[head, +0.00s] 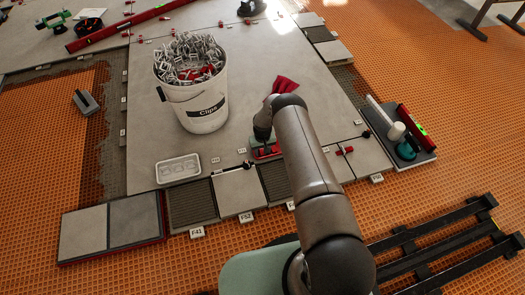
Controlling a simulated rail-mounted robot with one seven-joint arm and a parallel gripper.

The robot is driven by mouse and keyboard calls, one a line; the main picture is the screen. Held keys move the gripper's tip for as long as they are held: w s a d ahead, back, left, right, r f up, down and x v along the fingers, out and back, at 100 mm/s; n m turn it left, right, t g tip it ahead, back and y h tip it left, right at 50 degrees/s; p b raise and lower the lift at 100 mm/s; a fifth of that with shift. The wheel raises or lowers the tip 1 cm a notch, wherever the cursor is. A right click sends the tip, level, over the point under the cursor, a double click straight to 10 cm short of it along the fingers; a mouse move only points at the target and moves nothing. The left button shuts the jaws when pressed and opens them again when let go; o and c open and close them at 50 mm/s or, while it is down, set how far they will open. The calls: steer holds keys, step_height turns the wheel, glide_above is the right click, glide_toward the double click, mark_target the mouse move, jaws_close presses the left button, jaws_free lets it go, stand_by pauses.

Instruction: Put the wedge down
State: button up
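My gripper (264,143) is low over the near edge of the large grey tile, left of my forearm. Its fingers are small and partly hidden, so I cannot tell if they are open or shut. A red piece (266,152) shows right at the fingers, close to the tile surface; I cannot tell whether it is the wedge, part of a tool or part of my gripper. Another small red piece (344,150) lies at the tile edge to the right of my forearm.
A white bucket (205,108) of clips stands left of my gripper. A red cloth (284,87) lies behind my wrist. A grey board (402,158) with bottles and a level is at right.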

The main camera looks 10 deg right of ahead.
steer(key=shift+r, duration=0.1)
step_height(320, 180, up, 12)
steer(key=p, duration=0.5)
step_height(320, 180, up, 13)
glide_above(262, 152)
steer(key=s, duration=0.1)
steer(key=s+r, duration=0.4)
steer(key=r, duration=0.4)
steer(key=s+r, duration=0.4)
steer(key=r, duration=0.4)
steer(key=s+r, duration=0.4)
steer(key=s, duration=0.5)
steer(key=s+r, duration=0.5)
steer(key=s, duration=0.5)
steer(key=s+r, duration=0.4)
steer(key=s, duration=0.6)
steer(key=shift+s+d+r+m+g, duration=0.2)
steer(key=shift+d+m+g, duration=0.1)
steer(key=shift+m, duration=0.1)
